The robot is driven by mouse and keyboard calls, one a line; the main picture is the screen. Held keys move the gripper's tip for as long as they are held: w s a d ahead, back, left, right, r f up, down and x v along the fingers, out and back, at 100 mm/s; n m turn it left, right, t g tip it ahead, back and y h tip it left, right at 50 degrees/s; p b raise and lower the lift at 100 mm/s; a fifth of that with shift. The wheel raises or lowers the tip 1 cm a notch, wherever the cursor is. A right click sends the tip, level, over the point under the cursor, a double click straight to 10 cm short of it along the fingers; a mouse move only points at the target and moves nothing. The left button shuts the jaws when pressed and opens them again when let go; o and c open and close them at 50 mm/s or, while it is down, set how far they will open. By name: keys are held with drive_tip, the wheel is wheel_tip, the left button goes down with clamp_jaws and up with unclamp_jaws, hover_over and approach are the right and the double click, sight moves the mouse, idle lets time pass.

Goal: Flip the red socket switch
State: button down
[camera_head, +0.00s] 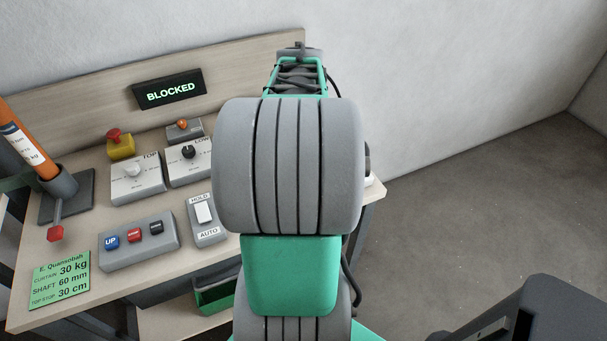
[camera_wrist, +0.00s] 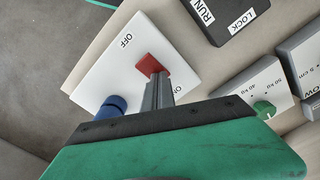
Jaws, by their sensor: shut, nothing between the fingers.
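The red socket switch (camera_wrist: 149,65) shows in the wrist view on a white plate (camera_wrist: 113,67) marked OFF and ON. My gripper (camera_wrist: 154,80) is shut and empty. Its fingertips are at the red switch on its ON-label side and overlap its lower edge in the picture; I cannot tell whether they touch it. A blue round part (camera_wrist: 112,106) sits on the same plate, partly hidden by my gripper. In the head view my arm hides the red switch and my gripper.
In the wrist view, a dark RUN/LOCK box (camera_wrist: 226,20) and a grey box with a green knob (camera_wrist: 264,109) are close by. In the head view, the bench holds a button box (camera_head: 138,243), a HOLD/AUTO switch (camera_head: 205,213), and a display (camera_head: 169,90) reading BLOCKED.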

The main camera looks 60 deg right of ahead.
wheel_tip(320, 180, up, 7)
drive_tip(key=p, duration=0.5)
drive_tip(key=shift+a+f, duration=0.1)
idle(0.3)
drive_tip(key=w+a+r+n+t, duration=0.1)
drive_tip(key=w+a+n, duration=0.5)
drive_tip(key=a, duration=0.6)
drive_tip(key=a+f+n+t, duration=0.1)
drive_tip(key=a+n, duration=0.5)
drive_tip(key=a, duration=1.4)
drive_tip(key=shift+w+t, duration=0.4)
drive_tip(key=shift+t, duration=0.4)
